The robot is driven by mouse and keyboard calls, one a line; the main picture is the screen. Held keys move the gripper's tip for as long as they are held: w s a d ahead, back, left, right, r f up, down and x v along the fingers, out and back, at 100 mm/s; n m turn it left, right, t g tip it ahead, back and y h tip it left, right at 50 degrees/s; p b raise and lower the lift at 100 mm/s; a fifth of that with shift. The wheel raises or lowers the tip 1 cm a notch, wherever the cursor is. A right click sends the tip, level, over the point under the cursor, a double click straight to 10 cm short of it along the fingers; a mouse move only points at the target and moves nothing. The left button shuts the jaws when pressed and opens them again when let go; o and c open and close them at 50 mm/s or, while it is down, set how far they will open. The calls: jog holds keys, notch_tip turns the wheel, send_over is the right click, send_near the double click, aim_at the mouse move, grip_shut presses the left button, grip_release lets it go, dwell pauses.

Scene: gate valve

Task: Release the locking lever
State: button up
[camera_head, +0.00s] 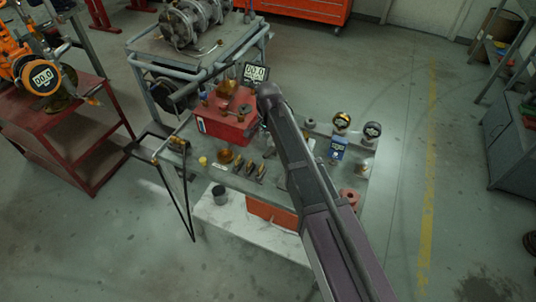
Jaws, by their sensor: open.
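I cannot pick out the locking lever with certainty. A long dark bar (205,83) slants across the front of the metal cart, left of the arm. A red box (228,124) with brass fittings on it stands on the grey bench (313,160), beside my arm. An orange device with a round dial display (43,77) is at the far left on a red stand. My arm reaches from the bottom right up to a dark joint near the red box. My gripper cannot be made out; it seems hidden behind the arm.
A small digital display (256,72) stands behind the red box. Gauges (342,120) and a blue device (338,148) stand on the bench's right side. Small tools (252,167) lie in front. A thin dark frame (187,195) hangs at the left edge.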

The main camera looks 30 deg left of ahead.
aim_at(268, 152)
jog(key=shift+f+b, duration=3)
jog(key=shift+f, duration=0.3)
grip_shut()
